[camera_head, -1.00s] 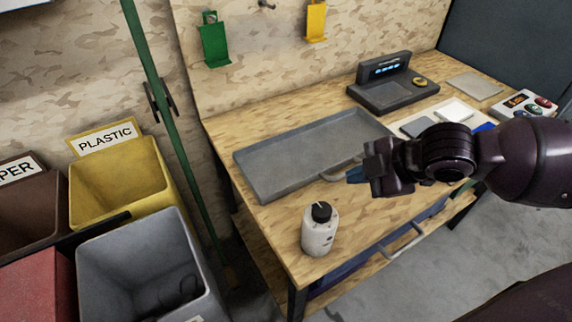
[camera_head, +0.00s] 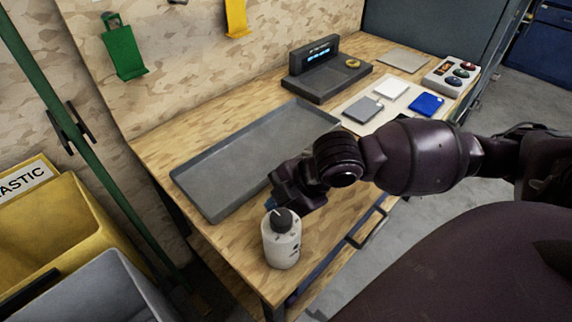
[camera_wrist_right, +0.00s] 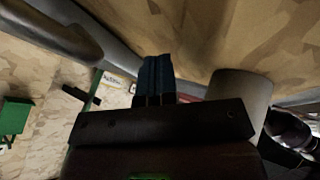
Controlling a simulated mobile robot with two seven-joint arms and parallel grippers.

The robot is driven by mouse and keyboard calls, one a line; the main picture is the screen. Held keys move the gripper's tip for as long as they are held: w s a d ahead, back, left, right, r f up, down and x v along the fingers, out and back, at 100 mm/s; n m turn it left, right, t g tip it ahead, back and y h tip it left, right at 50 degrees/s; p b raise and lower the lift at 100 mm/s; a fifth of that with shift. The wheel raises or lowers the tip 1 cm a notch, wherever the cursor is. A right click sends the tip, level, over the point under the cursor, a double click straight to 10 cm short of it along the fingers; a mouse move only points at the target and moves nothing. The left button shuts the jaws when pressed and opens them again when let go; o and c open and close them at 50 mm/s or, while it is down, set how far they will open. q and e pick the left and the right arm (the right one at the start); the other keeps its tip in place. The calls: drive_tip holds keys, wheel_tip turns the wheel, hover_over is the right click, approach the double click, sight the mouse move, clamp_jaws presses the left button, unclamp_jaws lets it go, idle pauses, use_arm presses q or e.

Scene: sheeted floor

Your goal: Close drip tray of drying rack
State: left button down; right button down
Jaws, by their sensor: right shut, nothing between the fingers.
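A long grey tray (camera_head: 225,165) with a raised rim lies on the wooden workbench; I take it for the drip tray, though no separate drying rack is distinguishable. Its front handle is hidden behind my right gripper in the head view. In the right wrist view a rounded grey bar (camera_wrist_right: 62,30), apparently that handle, crosses the upper left. My right gripper (camera_head: 271,203) is at the tray's front side, close behind the bottle; its blue fingertips (camera_wrist_right: 154,78) are shut and empty. My left gripper is in neither view.
A white bottle with a black cap (camera_head: 281,240) stands at the bench's near corner, very close to my right gripper. A scale (camera_head: 325,75), blue box (camera_head: 426,103) and button box (camera_head: 451,76) stand farther right. Bins (camera_head: 40,235) are at left.

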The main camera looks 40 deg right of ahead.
sight(209, 148)
drive_tip(key=w, duration=0.3)
drive_tip(key=shift+w+a+f+b, duration=0.15)
drive_tip(key=shift+w+a+b, duration=0.15)
drive_tip(key=shift+w+b, duration=0.05)
drive_tip(key=shift+w, duration=0.2)
drive_tip(key=shift+w, duration=0.1)
drive_tip(key=shift+w, duration=0.3)
drive_tip(key=w+a, duration=0.1)
drive_tip(key=w, duration=1)
drive_tip(key=w+a+b, duration=0.1)
drive_tip(key=w, duration=0.5)
drive_tip(key=shift+w+a, duration=0.2)
drive_tip(key=shift+a, duration=0.1)
drive_tip(key=shift+w, duration=0.55)
drive_tip(key=shift+r, duration=0.25)
drive_tip(key=shift+w, duration=0.1)
